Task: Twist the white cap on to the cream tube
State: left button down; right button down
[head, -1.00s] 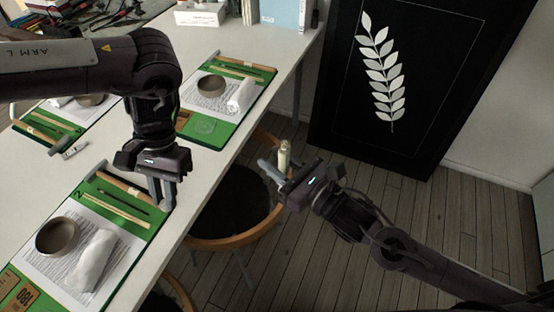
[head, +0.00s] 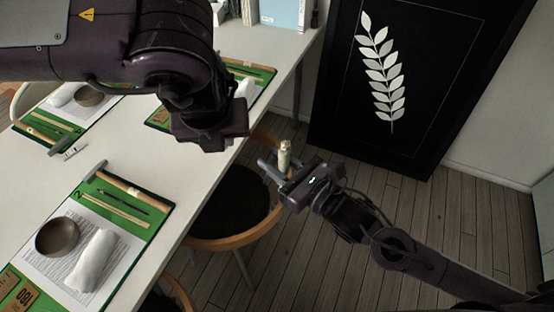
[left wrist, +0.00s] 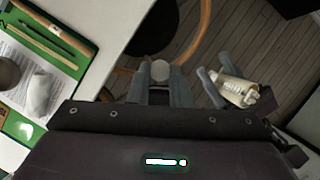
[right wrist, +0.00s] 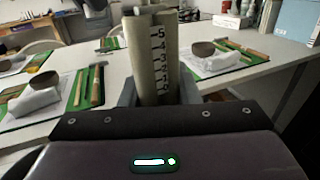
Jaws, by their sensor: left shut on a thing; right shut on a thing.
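The cream tube (head: 284,158) stands upright in my right gripper (head: 278,168), which is shut on it, out beyond the table edge above the chair. In the right wrist view the tube (right wrist: 157,60) shows dark scale marks and numbers. In the left wrist view the tube (left wrist: 236,92) is to the right of my left gripper (left wrist: 160,82). My left gripper is shut on the round white cap (left wrist: 160,70), held between its fingertips. In the head view my left gripper's fingers and the cap are hidden behind my left wrist.
The white table (head: 130,150) holds green mats (head: 150,212) with bowls (head: 57,237), white cloth-like lumps (head: 95,260) and sticks. A chair with a dark seat (head: 232,205) stands below. A black leaf panel (head: 425,70) leans at the back wall.

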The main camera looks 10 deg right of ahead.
pick_arm(q)
jog(key=d+r+m+g+h, duration=0.1)
jog(key=d+r+m+g, duration=0.2)
jog(key=m, duration=1)
jog(key=d+r+m+g+h, duration=0.2)
jog(key=d+r+m+g, duration=0.2)
jog(key=m, duration=0.9)
jog(key=d+r, duration=0.1)
jog(key=d, duration=0.2)
jog(key=shift+s+d+g+h, duration=0.3)
jog(key=shift+f, duration=0.2)
jog(key=shift+f, duration=1.9)
jog(key=shift+r, duration=0.15)
jog(key=shift+f, duration=0.95)
